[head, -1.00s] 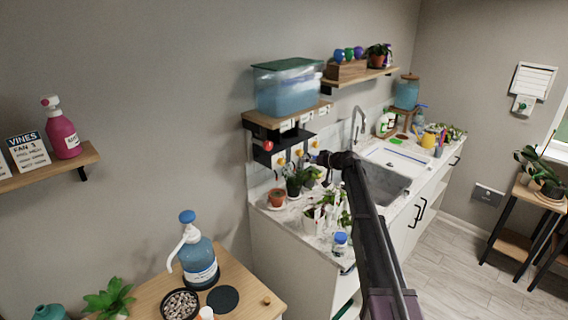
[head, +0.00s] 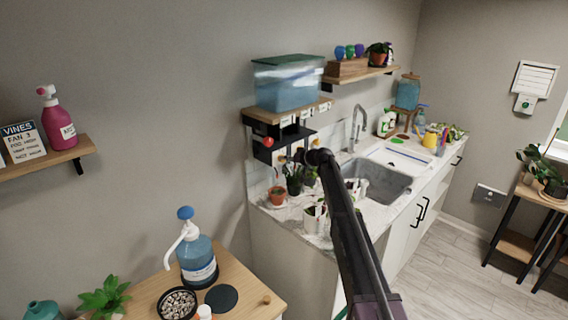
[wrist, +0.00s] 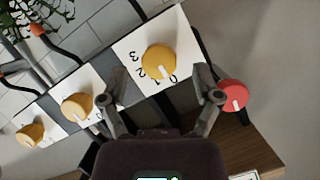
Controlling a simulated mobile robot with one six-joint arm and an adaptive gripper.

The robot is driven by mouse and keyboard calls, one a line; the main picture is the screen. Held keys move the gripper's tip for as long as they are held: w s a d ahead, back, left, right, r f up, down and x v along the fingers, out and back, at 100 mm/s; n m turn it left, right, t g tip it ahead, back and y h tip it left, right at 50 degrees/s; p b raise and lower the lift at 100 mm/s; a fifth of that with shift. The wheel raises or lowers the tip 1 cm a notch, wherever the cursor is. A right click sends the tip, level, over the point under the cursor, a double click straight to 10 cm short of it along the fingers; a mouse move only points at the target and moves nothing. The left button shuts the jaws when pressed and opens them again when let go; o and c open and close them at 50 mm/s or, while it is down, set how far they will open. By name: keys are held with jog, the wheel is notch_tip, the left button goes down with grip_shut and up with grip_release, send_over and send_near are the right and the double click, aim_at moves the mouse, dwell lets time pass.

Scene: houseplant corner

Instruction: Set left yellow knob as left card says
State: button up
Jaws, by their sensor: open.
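The left yellow knob (wrist: 158,62) sits on a white plate (wrist: 183,32) numbered 0 to 3 in the wrist view. Its white mark points down and slightly right, near the 0. My gripper (wrist: 160,92) is open, its fingers apart below and to either side of this knob, not closed on it. In the head view this knob (head: 282,160) shows small beside my arm, and my gripper is hidden. Small white cards, including the left card (head: 286,121), line the shelf edge above; their writing is too small to read.
Two more yellow knobs (wrist: 77,106) (wrist: 31,133) lie to the left in the wrist view, with orange-ended tubes nearby. A red knob (wrist: 233,95) is close to the right finger. A water tank (head: 288,84) stands on the shelf above. Potted plants (head: 277,196) crowd the counter below.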

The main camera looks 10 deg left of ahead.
jog(key=shift+x, duration=1.15)
grip_shut()
